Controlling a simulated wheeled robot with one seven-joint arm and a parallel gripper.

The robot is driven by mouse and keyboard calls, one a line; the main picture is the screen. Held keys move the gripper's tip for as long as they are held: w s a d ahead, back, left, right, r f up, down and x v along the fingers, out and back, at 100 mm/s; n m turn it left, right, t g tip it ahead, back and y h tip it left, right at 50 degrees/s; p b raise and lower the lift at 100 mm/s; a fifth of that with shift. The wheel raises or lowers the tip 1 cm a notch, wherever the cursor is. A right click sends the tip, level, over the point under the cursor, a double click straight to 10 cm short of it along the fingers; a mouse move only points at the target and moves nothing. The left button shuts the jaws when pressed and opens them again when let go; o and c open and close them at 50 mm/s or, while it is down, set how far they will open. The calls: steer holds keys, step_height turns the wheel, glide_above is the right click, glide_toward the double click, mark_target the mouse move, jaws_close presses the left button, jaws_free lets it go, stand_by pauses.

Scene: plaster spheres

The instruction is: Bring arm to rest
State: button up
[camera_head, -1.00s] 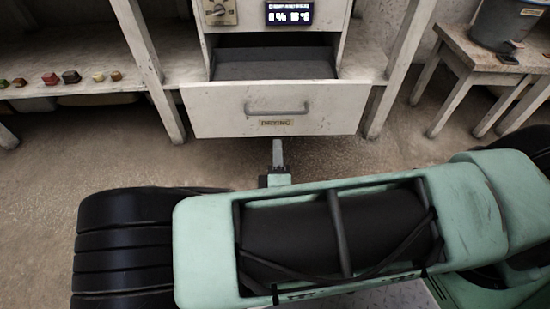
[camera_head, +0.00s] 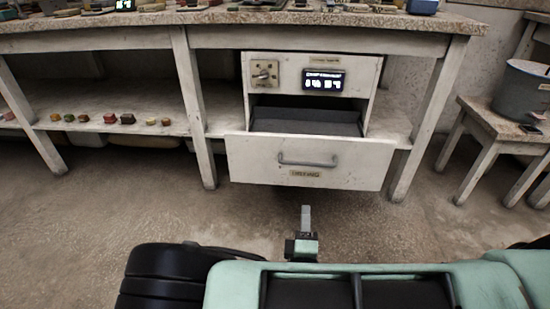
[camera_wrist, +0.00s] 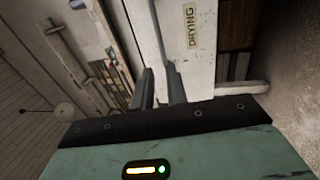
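My gripper (camera_head: 305,220) is in front of and below the open drawer (camera_head: 245,160) in the head view, apart from its grey handle (camera_head: 307,161). In the wrist view two dark fingers of my gripper (camera_wrist: 161,88) stand apart with a gap between them. Nothing shows held. The drawer front, with its "DRYING" label (camera_wrist: 190,26), lies beyond the fingers in the wrist view. The drawer is pulled out and its dark inside shows; it looks empty.
The cabinet carries a dial (camera_head: 264,74) and a lit display (camera_head: 323,80). A long worktop (camera_head: 330,18) runs above. Small coloured blocks (camera_head: 127,118) sit on the lower shelf at left. A grey bucket (camera_head: 522,92) stands on a stool (camera_head: 482,113) at right. The floor (camera_head: 400,225) in front is clear.

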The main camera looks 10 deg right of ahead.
steer(key=s+a+f+m+g+y, duration=0.2)
steer(key=a+f+m+g+y, duration=0.2)
steer(key=a+m+g, duration=0.55)
steer(key=s+a+r+n+g+y, duration=0.2)
steer(key=s+a+r+g+y, duration=0.35)
steer(key=r, duration=0.45)
steer(key=s+d+r+g+h, duration=0.3)
steer(key=s+d+r+g, duration=0.1)
steer(key=s+d+r, duration=0.9)
step_height(320, 180, up, 37)
steer(key=w+a+p, duration=0.1)
steer(key=p, duration=3.5)
steer(key=shift+w+a+r+n+y+p, duration=0.15)
steer(key=shift+w+a+n+y+p, duration=0.05)
steer(key=shift+a+n+y+p, duration=0.2)
